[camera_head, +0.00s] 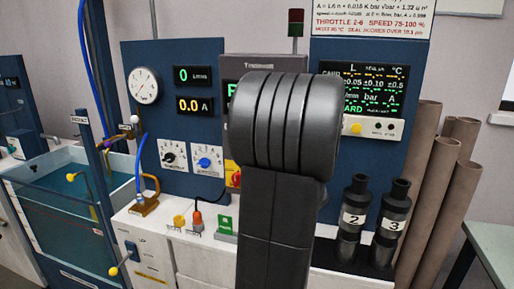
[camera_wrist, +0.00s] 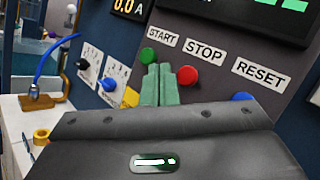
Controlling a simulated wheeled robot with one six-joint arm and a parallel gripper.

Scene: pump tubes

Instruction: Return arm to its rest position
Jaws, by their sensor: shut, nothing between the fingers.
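My arm (camera_head: 280,150) rises through the middle of the head view and hides my gripper there. In the wrist view my gripper (camera_wrist: 159,84) shows as two green fingers side by side, shut and empty. The fingers point at the panel between a green button (camera_wrist: 148,56) under START and a red button (camera_wrist: 187,75) under STOP. Whether they touch the panel I cannot tell. A blue button (camera_wrist: 240,97) under RESET is partly hidden by the wrist housing.
A water tank (camera_head: 60,195) stands at the left. Dark cylinders marked 2 (camera_head: 352,218) and 3 (camera_head: 390,222) stand right of my arm, with brown tubes (camera_head: 440,200) beyond. A blue hose (camera_head: 139,165) loops to a brass fitting (camera_head: 146,205) on the white bench.

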